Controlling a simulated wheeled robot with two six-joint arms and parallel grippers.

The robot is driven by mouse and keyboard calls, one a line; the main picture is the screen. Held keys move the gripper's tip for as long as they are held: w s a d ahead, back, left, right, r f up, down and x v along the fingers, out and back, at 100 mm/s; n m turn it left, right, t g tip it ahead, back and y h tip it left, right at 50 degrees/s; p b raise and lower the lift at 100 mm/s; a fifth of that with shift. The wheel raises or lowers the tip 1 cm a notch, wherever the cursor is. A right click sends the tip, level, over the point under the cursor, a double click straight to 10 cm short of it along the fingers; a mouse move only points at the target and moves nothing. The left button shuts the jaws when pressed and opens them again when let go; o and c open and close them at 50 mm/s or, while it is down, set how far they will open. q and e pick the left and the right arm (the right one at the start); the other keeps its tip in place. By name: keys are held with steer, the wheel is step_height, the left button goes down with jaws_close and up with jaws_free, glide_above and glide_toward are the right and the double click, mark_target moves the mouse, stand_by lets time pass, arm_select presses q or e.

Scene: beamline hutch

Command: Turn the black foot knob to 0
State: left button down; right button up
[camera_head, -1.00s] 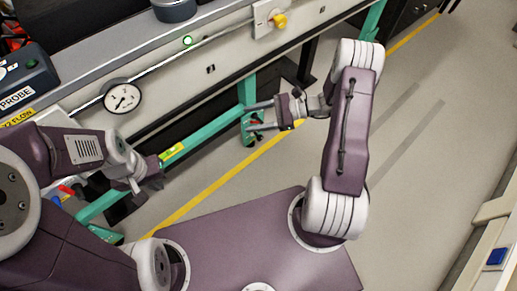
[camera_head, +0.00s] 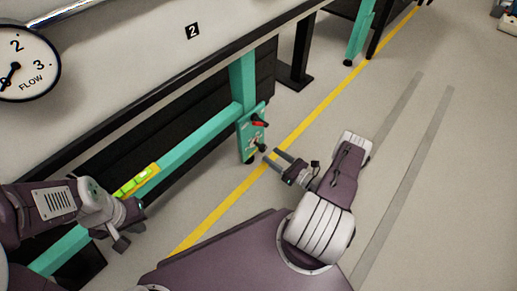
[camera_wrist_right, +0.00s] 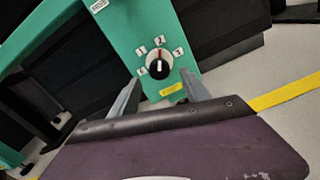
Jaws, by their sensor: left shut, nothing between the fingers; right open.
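The black foot knob (camera_wrist_right: 159,68) sits on a teal plate (camera_wrist_right: 146,24) in the right wrist view. It has a white mark on its face, a red line at its upper edge and small number labels around it. I cannot read its setting surely. My left gripper (camera_head: 119,243) is shut and empty, low at the left.
A teal beam (camera_head: 190,148) with a green level vial runs beside the post. A white dial gauge (camera_head: 24,62) is on the panel at upper left. A yellow floor line (camera_head: 300,132) passes behind my right gripper.

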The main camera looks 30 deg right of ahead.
mark_target(264, 150)
steer(key=b+x, duration=0.1)
steer(key=x, duration=0.2)
steer(key=b+x, duration=0.2)
steer(key=x, duration=0.1)
steer(key=shift+w+a+f, duration=0.1)
steer(key=shift+f, duration=0.15)
steer(key=shift+w+a+r, duration=0.1)
steer(key=shift+w+r, duration=0.1)
steer(key=shift+w, duration=0.1)
jaws_close()
